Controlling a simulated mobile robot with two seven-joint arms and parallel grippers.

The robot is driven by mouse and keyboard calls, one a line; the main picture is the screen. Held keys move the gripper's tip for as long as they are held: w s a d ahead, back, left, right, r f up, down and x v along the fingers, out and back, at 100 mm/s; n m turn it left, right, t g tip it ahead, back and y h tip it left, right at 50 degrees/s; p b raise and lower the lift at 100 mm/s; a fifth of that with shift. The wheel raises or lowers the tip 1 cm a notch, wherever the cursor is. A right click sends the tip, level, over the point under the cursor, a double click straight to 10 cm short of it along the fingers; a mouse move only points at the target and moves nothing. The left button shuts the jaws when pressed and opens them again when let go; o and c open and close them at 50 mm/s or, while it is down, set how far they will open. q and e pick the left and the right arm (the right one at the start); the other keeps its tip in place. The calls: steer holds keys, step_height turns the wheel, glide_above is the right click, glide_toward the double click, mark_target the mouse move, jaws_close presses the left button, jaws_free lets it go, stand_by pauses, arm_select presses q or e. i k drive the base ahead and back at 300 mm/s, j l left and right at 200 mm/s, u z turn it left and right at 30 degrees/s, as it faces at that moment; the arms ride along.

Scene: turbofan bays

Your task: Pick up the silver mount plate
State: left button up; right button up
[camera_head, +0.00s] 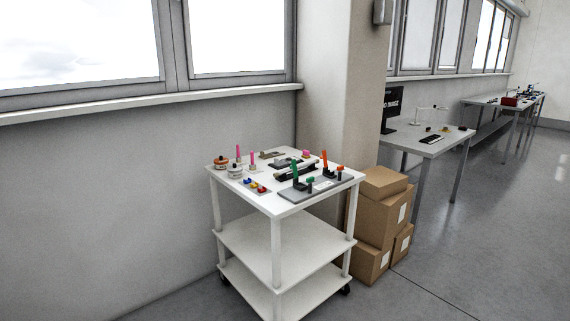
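A white three-tier cart (255,197) stands by the wall in the middle of the head view, with several small parts on its top shelf. A flat grey plate (322,187) lies at its front right with green and orange upright pieces on it. A small greyish-tan piece (270,154) lies near the back edge. The parts are too small for me to tell which one is the silver mount plate. Neither of my grippers is in view.
Stacked cardboard boxes (383,222) stand right of the cart, beside a pillar (338,90). A workbench (432,143) with a monitor (392,103) is further right. The cart's lower shelves look empty. Open grey floor (480,240) lies to the right.

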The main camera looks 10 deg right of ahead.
mark_target(287, 160)
steer(key=i+l+u, duration=0.15)
steer(key=l, duration=0.2)
steer(key=i+l+u, duration=0.15)
steer(key=i+l, duration=0.15)
steer(key=i+l+u, duration=0.2)
steer(key=l, duration=0.3)
steer(key=i+l+u, duration=0.15)
steer(key=l, duration=0.3)
steer(key=i+l+u, duration=0.15)
steer(key=l, duration=0.3)
steer(key=l+u, duration=0.15)
steer(key=l, duration=0.3)
steer(key=i+l+u, duration=0.15)
steer(key=l, duration=0.35)
